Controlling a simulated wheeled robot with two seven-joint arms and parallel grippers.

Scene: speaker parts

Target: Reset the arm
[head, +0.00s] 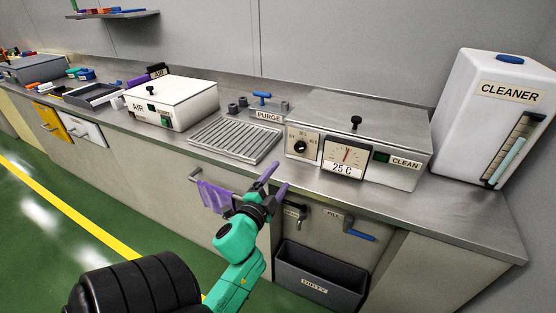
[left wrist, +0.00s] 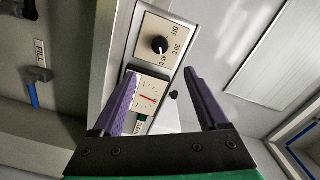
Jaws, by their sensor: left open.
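My left arm (head: 237,246) is green and reaches up from the bottom of the head view. Its gripper (head: 277,176) has purple fingers, spread apart with nothing between them. It is in front of the counter's front edge, below the drain rack and the clean unit. In the left wrist view the open fingers (left wrist: 160,84) frame the unit's dial and gauge, apart from them. My right gripper is not in view.
The counter holds the clean unit (head: 406,146), white cleaner tank (head: 475,120), drain rack (head: 236,140) and white air box (head: 177,97). Below are a purple cloth (head: 214,196) by a handle, a blue-handled fill tap (head: 358,235) and a dark dirty bin (head: 318,272). Green floor is clear at left.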

